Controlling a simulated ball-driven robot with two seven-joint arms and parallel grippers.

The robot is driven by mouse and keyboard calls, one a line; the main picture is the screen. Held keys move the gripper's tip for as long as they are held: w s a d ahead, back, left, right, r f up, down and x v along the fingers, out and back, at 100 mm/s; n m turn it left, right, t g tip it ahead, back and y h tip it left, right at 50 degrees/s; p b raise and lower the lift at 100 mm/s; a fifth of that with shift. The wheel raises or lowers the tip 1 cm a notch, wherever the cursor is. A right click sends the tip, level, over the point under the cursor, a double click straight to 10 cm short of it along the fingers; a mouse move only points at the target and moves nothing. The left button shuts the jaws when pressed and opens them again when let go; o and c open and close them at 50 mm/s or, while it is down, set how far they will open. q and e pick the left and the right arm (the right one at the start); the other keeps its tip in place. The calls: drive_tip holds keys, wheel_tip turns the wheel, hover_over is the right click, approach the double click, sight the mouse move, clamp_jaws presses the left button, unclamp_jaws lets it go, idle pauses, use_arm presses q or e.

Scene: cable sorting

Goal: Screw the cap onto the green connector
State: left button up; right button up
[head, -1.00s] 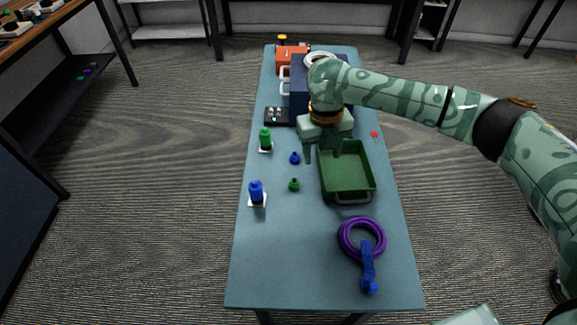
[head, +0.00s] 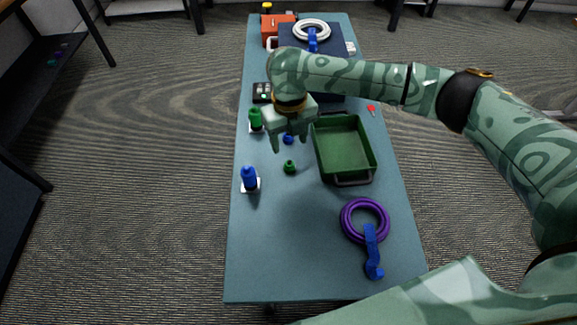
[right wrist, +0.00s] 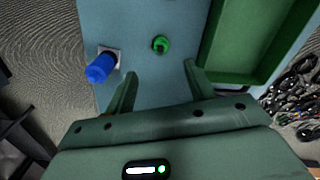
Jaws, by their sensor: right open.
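The green connector (head: 255,119) stands upright on a small white base at the left edge of the table. A small green cap (head: 290,167) lies on the table to its lower right; it also shows in the right wrist view (right wrist: 161,44). My right gripper (head: 290,145) is open and empty above the table, right of the green connector and behind the green cap. In the right wrist view its fingers (right wrist: 160,69) are apart, with the green cap ahead of the gap. My left gripper is not in view.
A blue connector (head: 250,177) stands nearer on the left edge. A green tray (head: 366,133) is to the right. A purple cable coil (head: 347,224) lies in front. The table's front left is clear.

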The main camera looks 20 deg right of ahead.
sight(290, 161)
wheel_tip(290, 161, down, 5)
drive_tip(key=shift+f+b, duration=0.1)
drive_tip(key=shift+b, duration=0.7)
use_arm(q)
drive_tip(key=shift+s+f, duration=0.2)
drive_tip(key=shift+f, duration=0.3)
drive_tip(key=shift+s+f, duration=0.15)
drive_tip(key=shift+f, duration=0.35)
use_arm(e)
wheel_tip(290, 161, down, 5)
drive_tip(key=b, duration=0.3)
drive_tip(key=shift+w+d+f, duration=0.1)
drive_tip(key=shift+w+f, duration=0.05)
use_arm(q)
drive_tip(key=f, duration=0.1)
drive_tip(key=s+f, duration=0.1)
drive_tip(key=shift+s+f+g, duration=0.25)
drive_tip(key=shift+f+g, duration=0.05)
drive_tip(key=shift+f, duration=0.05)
use_arm(e)
drive_tip(key=c, duration=1)
